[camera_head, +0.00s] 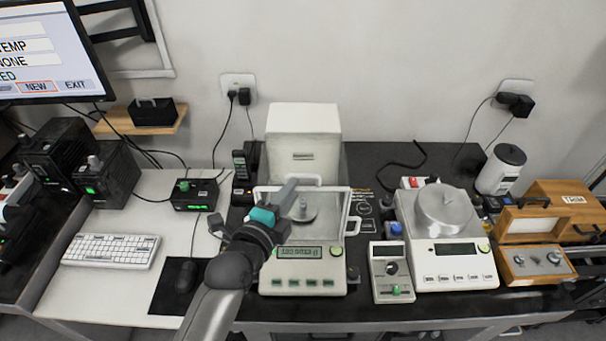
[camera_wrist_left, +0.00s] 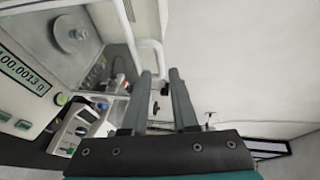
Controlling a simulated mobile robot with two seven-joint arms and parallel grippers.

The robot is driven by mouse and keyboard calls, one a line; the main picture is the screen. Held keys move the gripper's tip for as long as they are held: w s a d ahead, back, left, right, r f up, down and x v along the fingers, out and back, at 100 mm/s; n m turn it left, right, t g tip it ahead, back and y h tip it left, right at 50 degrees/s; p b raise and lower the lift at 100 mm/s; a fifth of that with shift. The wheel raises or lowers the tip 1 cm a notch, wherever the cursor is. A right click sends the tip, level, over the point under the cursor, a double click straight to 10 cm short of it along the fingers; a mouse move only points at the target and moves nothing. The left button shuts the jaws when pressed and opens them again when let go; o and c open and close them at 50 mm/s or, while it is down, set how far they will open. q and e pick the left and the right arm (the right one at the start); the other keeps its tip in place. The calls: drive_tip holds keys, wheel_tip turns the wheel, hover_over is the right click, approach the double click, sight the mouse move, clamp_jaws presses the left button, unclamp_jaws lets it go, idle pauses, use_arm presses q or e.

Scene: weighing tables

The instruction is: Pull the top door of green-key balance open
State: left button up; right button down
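The green-key balance (camera_head: 303,285) stands on the black table, with green keys and a lit display on its front and a glass weighing chamber behind them. A round pan (camera_head: 303,209) shows inside the chamber. A white handle (camera_head: 354,226) is at the chamber's right side. My left gripper (camera_head: 288,190) is over the chamber, its fingers apart and nothing seen held. In the left wrist view, the two fingertips (camera_wrist_left: 161,73) lie near a white bar handle (camera_wrist_left: 151,44), which shows partly between them; I cannot tell whether they touch. My right gripper is not in view.
A white tower (camera_head: 303,145) rises behind the chamber. To the right are a small device with a green key (camera_head: 391,272), a second balance (camera_head: 454,250) and a wooden case (camera_head: 545,215). A keyboard (camera_head: 111,250) and a mouse (camera_head: 186,275) are to the left.

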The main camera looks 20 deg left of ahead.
sight(303, 177)
use_arm(q)
drive_tip(key=shift+x, duration=3.4)
drive_tip(key=shift+c, duration=0.2)
clamp_jaws()
